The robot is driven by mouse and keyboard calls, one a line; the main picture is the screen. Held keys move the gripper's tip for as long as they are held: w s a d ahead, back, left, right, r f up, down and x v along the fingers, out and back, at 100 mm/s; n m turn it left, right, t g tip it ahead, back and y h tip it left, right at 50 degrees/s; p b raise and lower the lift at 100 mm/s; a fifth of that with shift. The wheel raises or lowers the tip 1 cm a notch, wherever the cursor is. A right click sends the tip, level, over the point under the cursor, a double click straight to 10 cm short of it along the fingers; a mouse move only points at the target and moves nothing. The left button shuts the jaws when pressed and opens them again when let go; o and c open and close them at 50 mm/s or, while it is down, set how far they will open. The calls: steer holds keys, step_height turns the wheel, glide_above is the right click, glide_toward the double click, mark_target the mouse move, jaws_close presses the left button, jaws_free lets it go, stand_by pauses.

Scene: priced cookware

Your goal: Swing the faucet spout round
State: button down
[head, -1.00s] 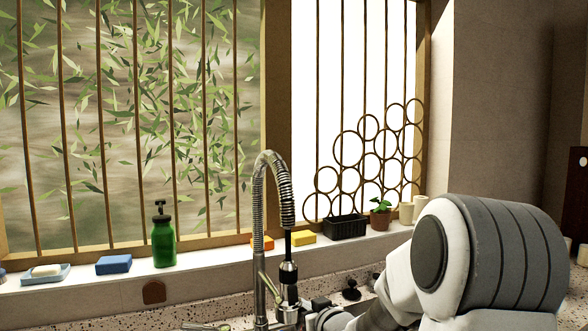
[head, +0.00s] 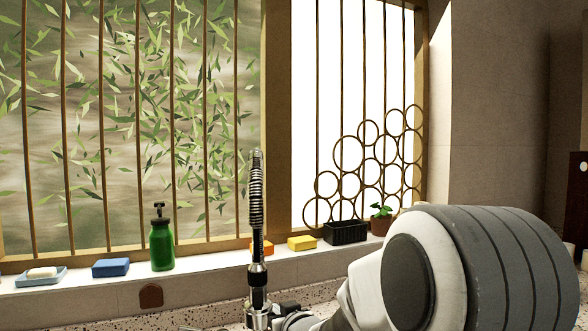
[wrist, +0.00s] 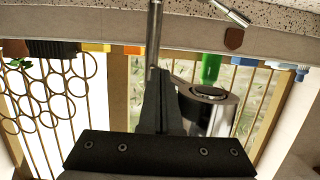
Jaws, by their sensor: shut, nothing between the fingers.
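The faucet has a springy coiled spout (head: 257,195) ending in a dark spray head (head: 258,278). In the head view the spout appears edge-on, its coil and spray head in one upright line that hides most of the post. My gripper is low at the bottom edge of the head view, by the spray head's lower end, its fingertips not clear there. In the wrist view my gripper (wrist: 160,78) is shut and empty. The metal faucet post (wrist: 154,35) rises just beyond its fingertips, and a rounded metal part (wrist: 212,100) lies beside the fingers. I cannot tell whether they touch.
The window sill holds a green pump bottle (head: 162,240), a blue sponge (head: 110,267), a soap dish (head: 41,277), a yellow sponge (head: 302,243), a black basket (head: 345,232) and a potted plant (head: 381,218). A barred window stands behind. My arm fills the lower right.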

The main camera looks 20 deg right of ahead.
steer(key=a+b, duration=0.1)
steer(key=w+a+b, duration=0.1)
steer(key=a+b, duration=0.2)
steer(key=shift+w+f, duration=0.15)
steer(key=shift+w, duration=0.25)
steer(key=shift+r+p, duration=0.2)
steer(key=shift+p, duration=0.1)
steer(key=shift+d, duration=0.3)
steer(key=d+p+v, duration=0.2)
steer(key=p+v, duration=0.4)
steer(key=v, duration=0.4)
steer(key=shift+s, duration=0.15)
